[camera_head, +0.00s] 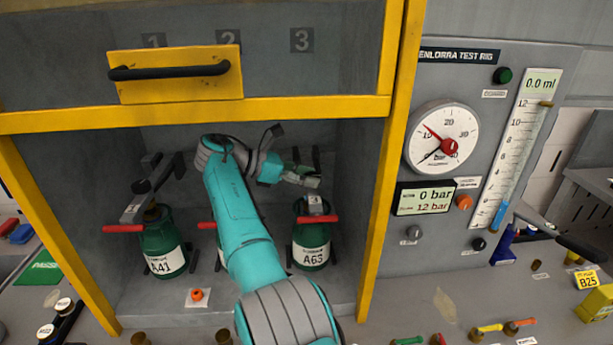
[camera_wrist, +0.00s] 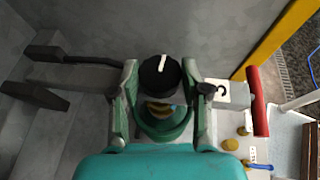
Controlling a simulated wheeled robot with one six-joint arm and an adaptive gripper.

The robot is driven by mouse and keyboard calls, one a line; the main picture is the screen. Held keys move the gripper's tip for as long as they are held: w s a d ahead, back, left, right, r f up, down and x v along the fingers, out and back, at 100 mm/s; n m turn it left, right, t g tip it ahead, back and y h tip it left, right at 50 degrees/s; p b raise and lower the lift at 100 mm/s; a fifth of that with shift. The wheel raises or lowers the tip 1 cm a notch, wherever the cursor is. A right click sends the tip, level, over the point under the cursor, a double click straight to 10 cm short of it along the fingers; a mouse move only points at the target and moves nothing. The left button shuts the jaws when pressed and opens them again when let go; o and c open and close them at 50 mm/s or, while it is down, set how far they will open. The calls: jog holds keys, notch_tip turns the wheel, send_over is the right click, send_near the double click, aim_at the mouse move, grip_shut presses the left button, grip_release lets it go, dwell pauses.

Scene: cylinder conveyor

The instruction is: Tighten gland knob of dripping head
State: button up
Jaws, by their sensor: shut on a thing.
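Green head A63 (camera_head: 311,252) stands at the right of the bay, below plate 3 (camera_head: 302,40), with a red lever at its side. My gripper (camera_head: 305,172) is above this head. In the wrist view my gripper (camera_wrist: 160,82) has its two fingers on either side of a black gland knob (camera_wrist: 160,75) with a white mark, and is shut on it. The knob sits above a brass stem and green body. A tag "3" (camera_wrist: 221,91) and the red lever (camera_wrist: 258,100) are to its right. Head A41 (camera_head: 165,250) stands at the left. The middle head is mostly hidden by my arm. I see no clear drip.
A raised yellow-framed guard with a black handle (camera_head: 170,71) hangs above the bay. A yellow post (camera_head: 391,160) stands right of A63. The panel's gauge (camera_head: 441,138) has its red needle up-left; displays read 0 bar, 12 bar and 0.0 ml. An orange part (camera_head: 197,295) lies in front.

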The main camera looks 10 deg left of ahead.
jog(key=shift+f, duration=0.1)
dwell(0.5)
jog(key=o, duration=1.1)
jog(key=shift+o, duration=0.2)
notch_tip(320, 180, up, 10)
